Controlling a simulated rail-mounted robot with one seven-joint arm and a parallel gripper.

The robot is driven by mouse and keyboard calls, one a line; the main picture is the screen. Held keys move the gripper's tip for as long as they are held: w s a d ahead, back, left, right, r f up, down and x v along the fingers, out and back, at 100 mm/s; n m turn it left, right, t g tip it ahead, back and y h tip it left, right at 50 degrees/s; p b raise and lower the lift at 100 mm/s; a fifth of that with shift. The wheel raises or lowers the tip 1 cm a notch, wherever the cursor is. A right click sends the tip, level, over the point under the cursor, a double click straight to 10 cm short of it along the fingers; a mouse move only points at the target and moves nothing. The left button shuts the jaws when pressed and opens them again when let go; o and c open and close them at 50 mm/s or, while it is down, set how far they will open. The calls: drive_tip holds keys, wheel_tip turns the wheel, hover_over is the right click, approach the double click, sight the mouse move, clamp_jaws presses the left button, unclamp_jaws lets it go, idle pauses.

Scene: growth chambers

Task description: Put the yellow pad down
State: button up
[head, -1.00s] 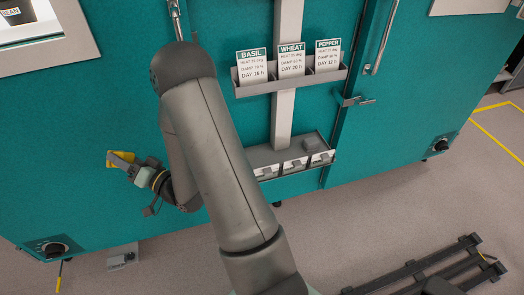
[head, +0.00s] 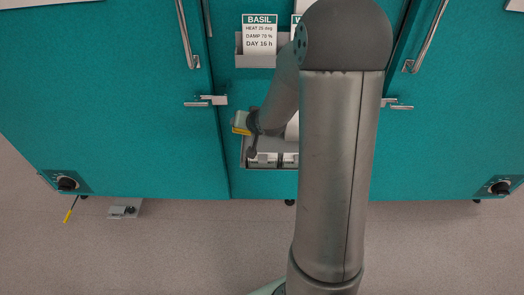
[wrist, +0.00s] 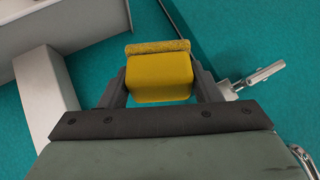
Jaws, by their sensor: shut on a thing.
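The yellow pad (wrist: 160,75) is held between the two fingers of my gripper (wrist: 160,88) in the wrist view. It is a yellow block with a rougher yellow strip along its far edge. In the head view the yellow pad (head: 241,131) shows only as a small patch at the end of my gripper (head: 242,122). The gripper is in front of the middle panel, just above the lower grey tray (head: 245,160). My own arm hides the right part of that tray and most of the card rack.
The upper card rack (head: 256,61) holds a BASIL card (head: 259,35) and another partly hidden one. Door latches (head: 207,101) stick out from the teal chamber fronts on both sides. A small grey device (head: 125,209) lies on the floor at left.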

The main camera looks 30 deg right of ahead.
drive_tip(key=shift+s+d+f+g+h+b, duration=0.25)
drive_tip(key=shift+s+d+g+b, duration=0.1)
drive_tip(key=shift+s+d+g, duration=0.1)
drive_tip(key=shift+s+d+f+g+h+b, duration=0.2)
drive_tip(key=shift+s+d+g+h+b, duration=0.1)
drive_tip(key=shift+s+d+g, duration=0.1)
drive_tip(key=s+d+g+h+b, duration=0.1)
drive_tip(key=s+g+b, duration=0.3)
drive_tip(key=s, duration=0.4)
drive_tip(key=shift+d+f+h, duration=0.2)
drive_tip(key=shift+d+h, duration=0.15)
drive_tip(key=shift+d, duration=0.25)
drive_tip(key=w+d+f, duration=0.1)
drive_tip(key=w+f, duration=0.2)
drive_tip(key=w, duration=0.1)
drive_tip(key=w+d+f, duration=0.1)
drive_tip(key=w+f, duration=0.2)
drive_tip(key=w, duration=0.1)
drive_tip(key=w+d+f+b, duration=0.1)
drive_tip(key=w+f, duration=0.2)
drive_tip(key=w, duration=0.1)
drive_tip(key=shift+w+d, duration=0.25)
drive_tip(key=shift+w, duration=0.15)
drive_tip(key=x, duration=0.3)
drive_tip(key=shift+a+f+b, duration=0.15)
drive_tip(key=shift+a+b, duration=0.05)
drive_tip(key=shift+b, duration=0.2)
drive_tip(key=shift+f, duration=0.25)
